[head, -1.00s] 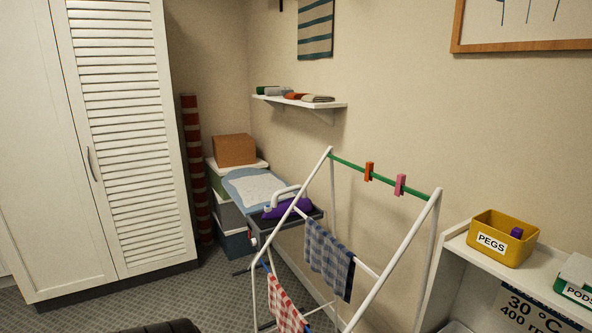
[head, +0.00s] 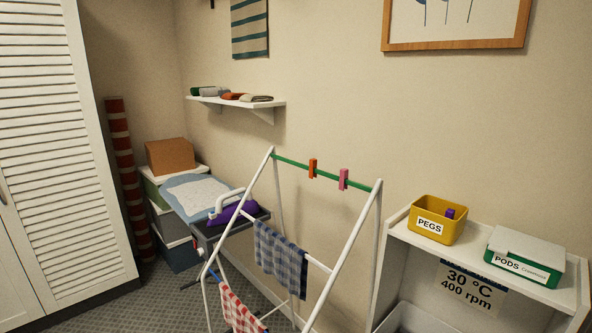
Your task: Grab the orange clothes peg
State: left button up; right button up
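The orange clothes peg (head: 312,168) is clipped upright on the green top rail (head: 290,162) of a white folding drying rack (head: 334,259). A pink peg (head: 343,179) is clipped on the same rail a little to its right. Neither of my grippers shows in the head view, so their state cannot be seen.
A blue checked cloth (head: 281,259) and a red checked cloth (head: 240,312) hang on the rack. Right of it, a white shelf unit (head: 543,289) bears a yellow PEGS box (head: 437,220) and a green PODS box (head: 525,257). An ironing board with a purple iron (head: 229,213) stands behind left.

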aim_at(313, 162)
jog(key=z, duration=2.85)
jog(key=k, duration=1.1)
jog(key=u, duration=1.4)
jog(key=i, duration=0.5)
jog(key=z, duration=0.05)
